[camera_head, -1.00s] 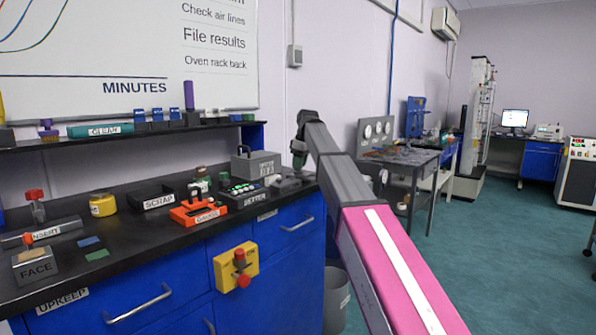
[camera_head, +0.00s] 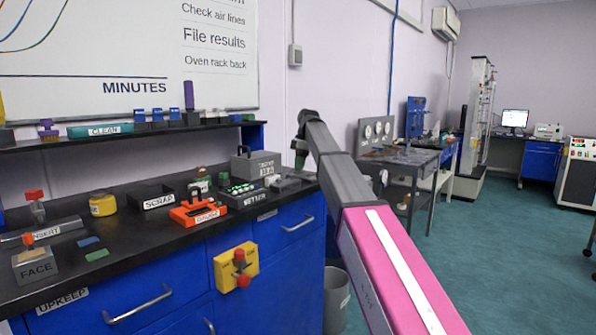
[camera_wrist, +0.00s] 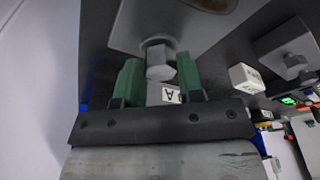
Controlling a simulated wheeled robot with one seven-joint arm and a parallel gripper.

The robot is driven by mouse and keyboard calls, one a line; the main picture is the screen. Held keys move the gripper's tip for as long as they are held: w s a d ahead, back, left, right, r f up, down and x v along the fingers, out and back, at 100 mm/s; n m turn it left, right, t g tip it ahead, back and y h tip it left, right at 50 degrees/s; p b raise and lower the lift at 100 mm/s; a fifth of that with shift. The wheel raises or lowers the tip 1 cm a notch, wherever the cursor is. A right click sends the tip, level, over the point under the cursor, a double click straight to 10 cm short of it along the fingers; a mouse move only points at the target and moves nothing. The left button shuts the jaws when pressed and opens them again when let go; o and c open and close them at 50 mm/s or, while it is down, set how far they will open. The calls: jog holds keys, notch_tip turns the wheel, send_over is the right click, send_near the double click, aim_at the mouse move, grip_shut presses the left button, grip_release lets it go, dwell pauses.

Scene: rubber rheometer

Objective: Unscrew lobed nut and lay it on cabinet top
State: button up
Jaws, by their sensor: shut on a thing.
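My gripper (camera_wrist: 158,72) has two green fingers, one on each side of a grey nut (camera_wrist: 161,66). It is shut on this nut, which sits in front of a round grey collar on a grey plate (camera_wrist: 205,25) in the wrist view. A block marked "A" (camera_wrist: 168,95) shows between the fingers. In the head view my arm reaches to the right end of the black cabinet top (camera_head: 130,245), and its end hides most of the gripper and the nut. I cannot tell how far the nut is threaded on.
On the cabinet top stand an orange gauge tray (camera_head: 198,212), a black scrap tray (camera_head: 158,200), a yellow jar (camera_head: 102,204) and a grey tester (camera_head: 256,166). A yellow box with red knobs (camera_head: 236,267) hangs on the blue front. The front middle of the top is fairly clear.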

jog(key=n, duration=0.3)
jog(key=shift+w+g, duration=0.1)
jog(key=shift+g, duration=0.2)
jog(key=shift+a+v, duration=0.15)
jog(key=shift+v, duration=0.7)
jog(key=shift+a+v, duration=0.15)
jog(key=shift+v, duration=0.65)
jog(key=shift+a+v, duration=0.2)
jog(key=shift+v, duration=0.65)
jog(key=shift+s+r, duration=0.1)
jog(key=shift+s, duration=0.1)
jog(key=s+a+r+m+t, duration=0.3)
jog(key=s+a+m, duration=0.6)
jog(key=s+a, duration=1.5)
jog(key=shift+g, duration=0.6)
jog(key=w+d+f, duration=0.4)
jog(key=w, duration=0.1)
jog(key=w+d+f, duration=0.1)
jog(key=w+d, duration=0.1)
jog(key=w, duration=0.1)
jog(key=shift+d+f, duration=0.3)
jog(key=shift+f, duration=0.1)
jog(key=shift+d+x, duration=0.2)
jog(key=shift+x, duration=0.8)
jog(key=shift+d+x, duration=0.2)
jog(key=shift+x, duration=0.8)
jog(key=shift+s+f, duration=0.2)
